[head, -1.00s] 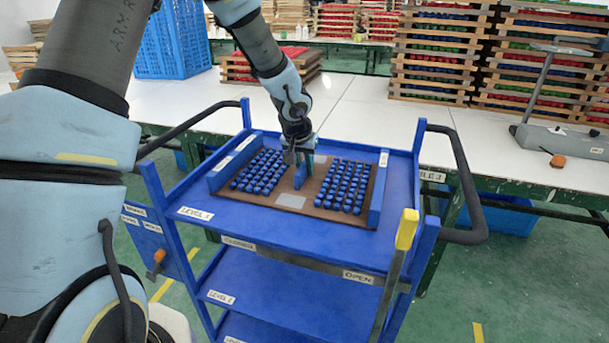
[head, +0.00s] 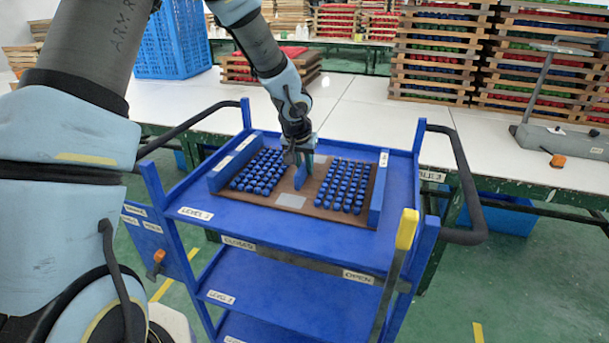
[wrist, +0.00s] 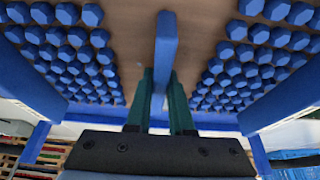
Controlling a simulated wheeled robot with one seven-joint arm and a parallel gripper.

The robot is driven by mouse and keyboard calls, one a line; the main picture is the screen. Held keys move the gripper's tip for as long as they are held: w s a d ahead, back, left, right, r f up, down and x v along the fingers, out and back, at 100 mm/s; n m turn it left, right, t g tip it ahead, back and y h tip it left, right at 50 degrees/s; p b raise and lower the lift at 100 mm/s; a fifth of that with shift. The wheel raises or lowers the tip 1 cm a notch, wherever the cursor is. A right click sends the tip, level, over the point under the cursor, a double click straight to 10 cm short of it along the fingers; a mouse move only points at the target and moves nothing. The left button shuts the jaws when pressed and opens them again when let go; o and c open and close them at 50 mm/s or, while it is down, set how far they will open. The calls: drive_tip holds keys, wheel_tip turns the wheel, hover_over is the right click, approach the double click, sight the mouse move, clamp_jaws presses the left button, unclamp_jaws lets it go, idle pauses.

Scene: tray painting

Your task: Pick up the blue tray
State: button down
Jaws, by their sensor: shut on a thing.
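The blue tray is a brown board (head: 296,201) with rows of blue pieces on both sides and a blue upright handle in its middle (wrist: 166,50). It sits on the top level of the blue cart (head: 250,228), between two blue side rails. My gripper (head: 304,178) reaches down from above over the middle of the tray. In the wrist view its green fingers (wrist: 160,100) are shut on the blue handle. In the head view the gripper hides part of the handle and board. I cannot tell whether the board is clear of the cart.
The cart has black side handles (head: 468,190) and a lever with a yellow grip (head: 407,229) at its front right. A white table (head: 380,95) behind holds stacks of trays with red, green and blue pieces (head: 435,55) and a blue crate (head: 172,42).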

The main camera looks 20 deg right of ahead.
drive_tip(key=shift+r, duration=0.15)
wheel_tip(320, 180, up, 10)
drive_tip(key=shift+f, duration=0.1)
idle(0.6)
wheel_tip(320, 180, up, 9)
drive_tip(key=p, duration=0.8)
hover_over(304, 163)
drive_tip(key=shift+w+d, duration=0.1)
drive_tip(key=shift+d, duration=0.1)
drive_tip(key=shift+a+b, duration=0.15)
drive_tip(key=shift+b, duration=0.15)
